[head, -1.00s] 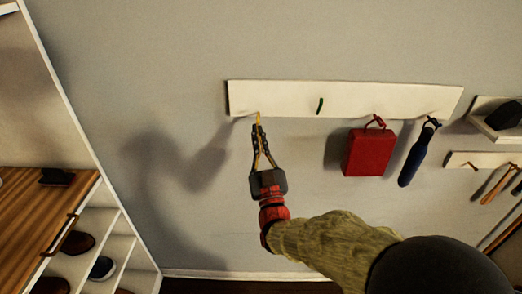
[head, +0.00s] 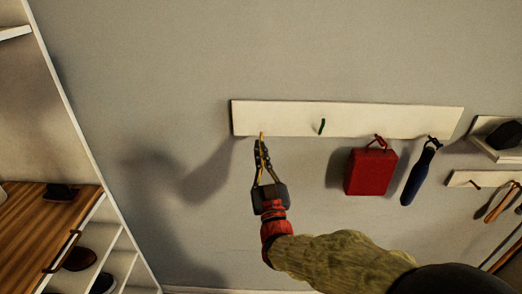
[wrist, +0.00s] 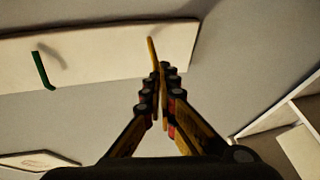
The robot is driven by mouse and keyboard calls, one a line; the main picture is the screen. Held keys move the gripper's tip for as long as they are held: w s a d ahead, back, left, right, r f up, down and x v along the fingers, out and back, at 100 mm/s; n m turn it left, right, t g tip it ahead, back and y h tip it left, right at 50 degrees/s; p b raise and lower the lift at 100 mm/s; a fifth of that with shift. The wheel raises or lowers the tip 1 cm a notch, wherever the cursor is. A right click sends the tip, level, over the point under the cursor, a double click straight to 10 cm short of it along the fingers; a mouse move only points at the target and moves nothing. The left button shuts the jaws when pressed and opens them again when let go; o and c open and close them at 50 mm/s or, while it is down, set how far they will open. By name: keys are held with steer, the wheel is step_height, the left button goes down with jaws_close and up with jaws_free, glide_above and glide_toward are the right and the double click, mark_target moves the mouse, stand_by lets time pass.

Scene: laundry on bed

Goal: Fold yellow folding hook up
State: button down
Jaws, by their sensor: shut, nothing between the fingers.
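The yellow hook (head: 262,136) is on the left end of a white wall board (head: 290,118). In the wrist view the yellow hook (wrist: 153,52) shows as a thin bar against the board (wrist: 100,48), just beyond my fingertips. My gripper (head: 260,146) is below the hook, pointing up, with its fingers shut together and nothing between them. In the wrist view the fingertips (wrist: 162,72) are at the hook's lower end. I cannot tell whether they touch it. The fingertips hide part of the hook's lower end.
A green hook (head: 322,126) is further right on the board. A second rack (head: 482,179) holds tools. A wooden-topped shelf unit (head: 45,225) stands at the left.

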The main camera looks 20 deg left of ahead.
steer(key=shift+r+g+h+p, duration=0.5)
steer(key=shift+r+p, duration=0.25)
steer(key=shift+p, duration=0.45)
steer(key=w+r+g+h+p, duration=0.1)
steer(key=r+g+p, duration=0.1)
steer(key=p, duration=0.4)
steer(key=w+r+m+g+h+p, duration=0.1)
steer(key=r+g+p, duration=0.1)
steer(key=p, duration=0.5)
steer(key=w+a+r+m+g+h+p, duration=0.1)
steer(key=r+g+p, duration=0.1)
steer(key=g+p, duration=0.2)
steer(key=shift+w+r+p, duration=0.25)
steer(key=shift+w+p, duration=0.15)
steer(key=shift+p, duration=0.75)
steer(key=shift+w, duration=0.1)
steer(key=shift+w+a+r+p, duration=0.1)
steer(key=shift+w+r+p, duration=0.25)
steer(key=shift+p, duration=0.55)
steer(key=shift+w, duration=0.1)
steer(key=shift+r+p, duration=0.75)
